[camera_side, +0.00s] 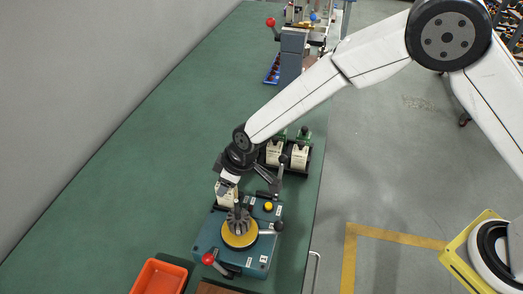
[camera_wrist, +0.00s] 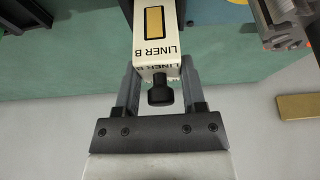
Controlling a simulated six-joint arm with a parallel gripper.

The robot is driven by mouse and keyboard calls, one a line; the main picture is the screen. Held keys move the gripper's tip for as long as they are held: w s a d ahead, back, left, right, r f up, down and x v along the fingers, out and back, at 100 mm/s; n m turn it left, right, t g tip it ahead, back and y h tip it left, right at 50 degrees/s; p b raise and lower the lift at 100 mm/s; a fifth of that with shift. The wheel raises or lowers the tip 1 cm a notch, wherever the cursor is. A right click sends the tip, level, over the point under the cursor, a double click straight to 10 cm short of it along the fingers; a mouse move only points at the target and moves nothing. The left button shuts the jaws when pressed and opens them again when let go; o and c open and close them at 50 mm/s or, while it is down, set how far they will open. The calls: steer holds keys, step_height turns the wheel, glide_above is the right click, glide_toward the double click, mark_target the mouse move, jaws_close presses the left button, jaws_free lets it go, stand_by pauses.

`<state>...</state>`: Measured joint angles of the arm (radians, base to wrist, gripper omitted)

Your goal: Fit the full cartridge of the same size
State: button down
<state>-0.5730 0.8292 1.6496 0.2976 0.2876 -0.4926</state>
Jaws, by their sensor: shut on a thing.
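My gripper (camera_wrist: 160,82) is shut on a white cartridge (camera_wrist: 157,50) marked "LINER B", with a gold-coloured window on its face and a black knob (camera_wrist: 160,92) at its near end. In the side view my gripper (camera_side: 229,181) holds the cartridge (camera_side: 227,198) at the back left of the teal winding machine (camera_side: 208,236). I cannot tell whether the cartridge touches the machine. The machine bears a grey armature (camera_side: 239,217) on a yellow disc (camera_side: 240,236). Two more cartridges (camera_side: 274,153) (camera_side: 299,156) stand in a black rack behind the machine; their labels are unreadable.
A red-knobbed lever (camera_side: 208,258) and a black-knobbed lever (camera_side: 278,227) stick out of the machine. A yellow button (camera_side: 268,207) is on its top. An orange tray (camera_side: 159,277) lies at front left. The green bench (camera_side: 150,150) is clear on the left.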

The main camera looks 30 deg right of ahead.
steer(key=shift+f, duration=1.2)
stand_by(0.3)
steer(key=shift+c, duration=0.4)
jaws_free()
steer(key=shift+r, duration=0.1)
steer(key=shift+r, duration=2.1)
steer(key=shift+r, duration=0.1)
steer(key=shift+r, duration=0.15)
steer(key=v, duration=0.7)
steer(key=shift+r, duration=0.15)
